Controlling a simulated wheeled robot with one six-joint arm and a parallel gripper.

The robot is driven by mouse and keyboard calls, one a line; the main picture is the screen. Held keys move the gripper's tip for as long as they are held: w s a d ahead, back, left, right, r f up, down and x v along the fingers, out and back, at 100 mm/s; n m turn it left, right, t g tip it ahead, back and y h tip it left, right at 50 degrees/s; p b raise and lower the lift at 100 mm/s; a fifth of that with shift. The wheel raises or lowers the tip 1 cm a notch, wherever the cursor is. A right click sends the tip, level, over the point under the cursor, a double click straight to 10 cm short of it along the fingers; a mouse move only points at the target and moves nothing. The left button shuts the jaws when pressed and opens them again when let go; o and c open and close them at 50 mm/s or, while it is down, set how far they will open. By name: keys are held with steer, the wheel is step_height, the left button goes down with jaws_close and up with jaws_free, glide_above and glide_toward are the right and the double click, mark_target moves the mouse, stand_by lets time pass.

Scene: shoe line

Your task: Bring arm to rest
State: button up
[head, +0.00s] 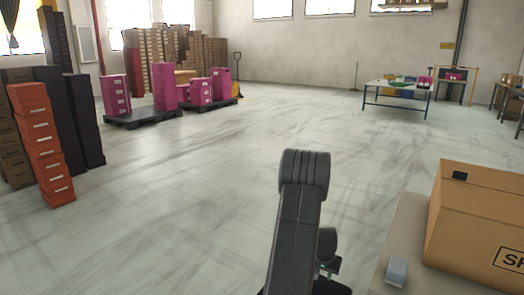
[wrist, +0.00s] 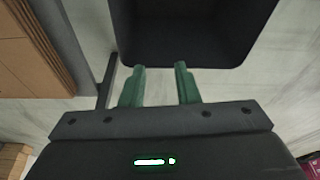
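My arm (head: 302,215) stands up from the bottom middle of the head view, dark grey and jointed. My gripper is not clearly visible in that view. In the wrist view my gripper (wrist: 159,68) has its two green fingers spread apart, with nothing between them. The fingertips reach toward the lower edge of a black, bin-like thing (wrist: 195,32) in the picture; I cannot tell whether they touch it.
A cardboard box (head: 478,225) sits on a pale table (head: 402,232) at right, close to my arm. Orange boxes (head: 42,145) are stacked at left. Pallets (head: 145,117) with magenta boxes and a low table (head: 395,92) stand farther back. The middle floor is clear.

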steer(key=s+a+r+n+p, duration=0.1)
steer(key=s+a+r+p, duration=0.1)
steer(key=a+r+p, duration=0.5)
steer(key=s+a+r+n+y+p, duration=0.1)
steer(key=s+a+r+n+p, duration=0.1)
steer(key=a+r+p, duration=0.5)
steer(key=s+a+r+n+p, duration=0.2)
steer(key=a+r+p, duration=0.6)
steer(key=r, duration=1.5)
steer(key=p, duration=0.5)
steer(key=shift+s, duration=0.25)
steer(key=shift+a, duration=0.1)
steer(key=shift+r, duration=0.1)
